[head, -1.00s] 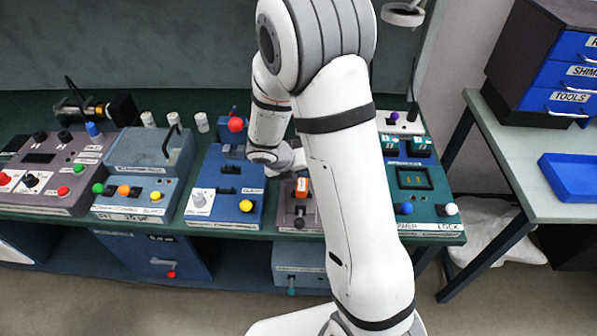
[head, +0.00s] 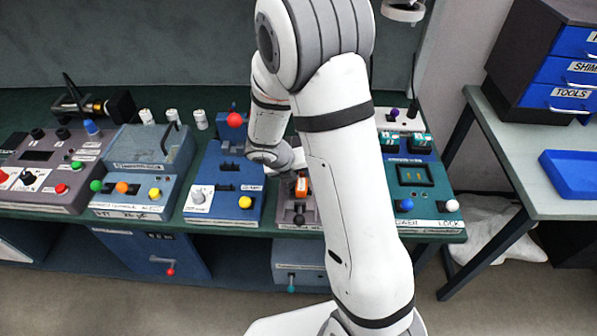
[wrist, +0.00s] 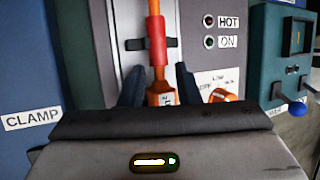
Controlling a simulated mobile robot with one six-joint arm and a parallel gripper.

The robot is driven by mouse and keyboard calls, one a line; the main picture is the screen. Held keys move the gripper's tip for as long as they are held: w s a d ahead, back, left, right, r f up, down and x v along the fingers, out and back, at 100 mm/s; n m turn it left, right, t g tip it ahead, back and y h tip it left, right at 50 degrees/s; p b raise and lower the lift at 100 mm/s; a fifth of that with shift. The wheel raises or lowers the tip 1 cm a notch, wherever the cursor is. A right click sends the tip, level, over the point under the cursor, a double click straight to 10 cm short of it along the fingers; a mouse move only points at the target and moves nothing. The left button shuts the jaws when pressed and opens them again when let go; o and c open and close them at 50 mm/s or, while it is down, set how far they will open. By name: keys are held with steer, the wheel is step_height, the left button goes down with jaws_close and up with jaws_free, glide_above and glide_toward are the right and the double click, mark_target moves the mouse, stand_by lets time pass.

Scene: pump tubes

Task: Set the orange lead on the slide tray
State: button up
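In the wrist view the orange lead (wrist: 161,74) stands upright between my gripper's two dark fingers (wrist: 161,88). It has a red sleeve (wrist: 157,38) and a white tag near its lower end. In the head view my arm hides the fingertips, and an orange piece with a white mark (head: 301,186) shows on the grey-brown unit. I cannot identify the slide tray in either view.
A blue unit labelled CLAMP (wrist: 30,118) is at left. An orange knob (wrist: 222,94) is right of the fingers. A green unit (head: 417,190) labelled LOCK stands right of my arm. A blue tray (head: 575,190) lies on the side table, beside the drawers (head: 560,92).

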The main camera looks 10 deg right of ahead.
steer(key=shift+o, duration=0.4)
steer(key=p+v, duration=0.1)
steer(key=v, duration=0.7)
steer(key=s+d+r+m+y, duration=0.1)
steer(key=s+r+m, duration=0.6)
steer(key=m, duration=0.9)
steer(key=s+d+r+m+y, duration=0.2)
steer(key=s+r+m+y, duration=0.2)
steer(key=s+r+m, duration=0.4)
steer(key=s+m, duration=0.4)
steer(key=m, duration=0.5)
steer(key=shift+s+d+m, duration=0.2)
steer(key=shift+d+m, duration=0.1)
steer(key=shift+d, duration=0.05)
steer(key=shift+c, duration=0.5)
